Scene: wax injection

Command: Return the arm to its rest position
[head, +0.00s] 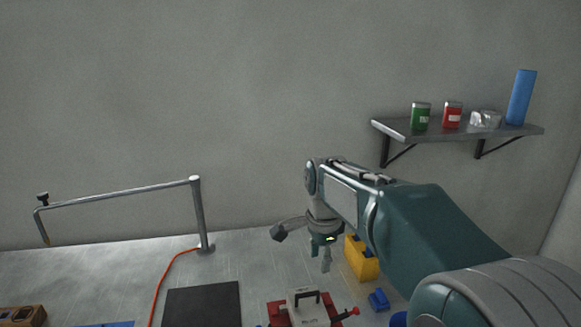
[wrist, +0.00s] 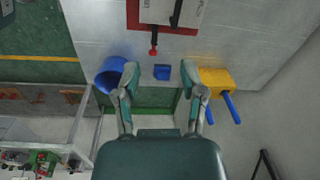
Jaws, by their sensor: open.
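My gripper (wrist: 158,100) is open and empty in the wrist view, with its two fingers spread apart. In the head view my gripper (head: 324,262) hangs from the bent arm above the back part of the table, its fingers pointing down. My arm reaches in from the lower right. In the wrist view a small blue block (wrist: 162,72) lies just beyond the fingertips, apart from them.
The metal table (head: 225,258) holds a yellow block (head: 360,262), a red-and-white device (head: 305,306), a black mat (head: 203,304) and a pipe frame (head: 197,215). A blue cup (wrist: 110,75) is left of the fingers. A wall shelf (head: 450,132) holds cans.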

